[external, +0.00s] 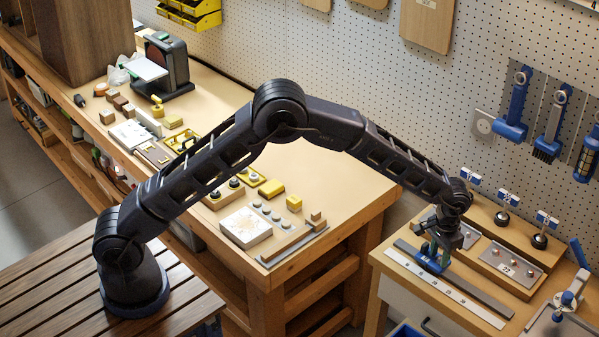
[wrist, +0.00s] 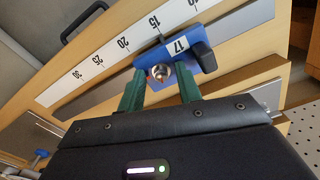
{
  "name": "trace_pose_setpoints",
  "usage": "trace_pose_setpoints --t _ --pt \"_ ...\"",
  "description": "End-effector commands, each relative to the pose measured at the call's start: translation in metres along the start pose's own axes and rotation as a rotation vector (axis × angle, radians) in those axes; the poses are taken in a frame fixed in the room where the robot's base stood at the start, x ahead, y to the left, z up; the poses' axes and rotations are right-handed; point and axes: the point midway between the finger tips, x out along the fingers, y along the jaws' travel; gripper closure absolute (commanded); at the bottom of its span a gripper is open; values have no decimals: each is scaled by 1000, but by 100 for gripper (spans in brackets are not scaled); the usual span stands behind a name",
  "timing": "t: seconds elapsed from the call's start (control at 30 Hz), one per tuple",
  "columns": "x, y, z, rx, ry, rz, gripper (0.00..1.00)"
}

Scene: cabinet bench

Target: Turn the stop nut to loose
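The blue stop block (wrist: 176,54), labelled 17, sits on the grey rail beside the white number scale (wrist: 95,68) in the wrist view. A small round metal nut or stud (wrist: 159,73) with a copper-coloured centre shows on its near face, and a black knob (wrist: 204,57) is at its right end. My gripper (wrist: 160,80) has its green fingers apart, one on each side of the metal nut, with visible gaps. In the external view my gripper (external: 438,243) is down at the blue stop (external: 429,261), which it partly hides. Contact with the block cannot be told.
The scale strip (external: 448,290) lies along the bench front. A blue-handled clamp (external: 570,292) stands at the right. Pegboard tools (external: 548,130) hang behind.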

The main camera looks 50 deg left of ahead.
Motion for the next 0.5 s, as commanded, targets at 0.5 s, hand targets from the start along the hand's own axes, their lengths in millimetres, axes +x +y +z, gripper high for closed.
trace_pose_setpoints --t 0.5 --pt "-20 0 0 0 1 0 63"
